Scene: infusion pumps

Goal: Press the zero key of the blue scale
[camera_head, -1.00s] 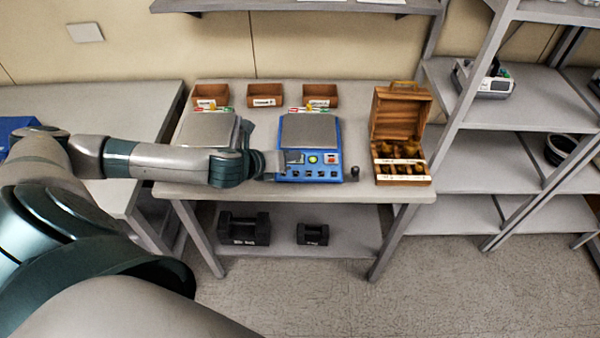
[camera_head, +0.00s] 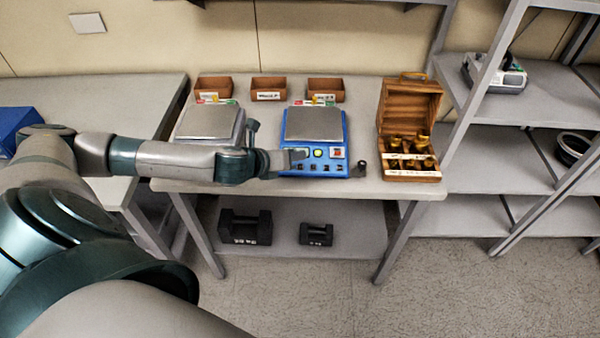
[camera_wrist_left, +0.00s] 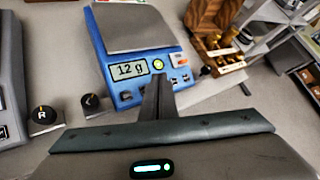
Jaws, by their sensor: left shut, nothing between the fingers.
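The blue scale (camera_head: 343,131) stands on the table with a grey, empty-looking pan. The left wrist view shows the scale (camera_wrist_left: 122,84) with its display reading "12 g", a lit yellow-green round button (camera_wrist_left: 158,64), an orange-and-white key (camera_wrist_left: 180,57) and smaller dark keys along the front edge. I cannot read which key is zero. My left gripper (camera_head: 301,155) is shut and empty at the left part of the scale's front panel. In the left wrist view its fingertips (camera_wrist_left: 158,82) overlap the panel just below the round button; contact cannot be told. My right gripper is not in view.
A second, grey scale (camera_head: 210,122) stands to the left, partly behind my arm. An open wooden weight box (camera_head: 408,110) is at the right. Small brown bins (camera_head: 268,88) line the back. A dark knobbed weight (camera_head: 359,167) stands by the blue scale's front right corner.

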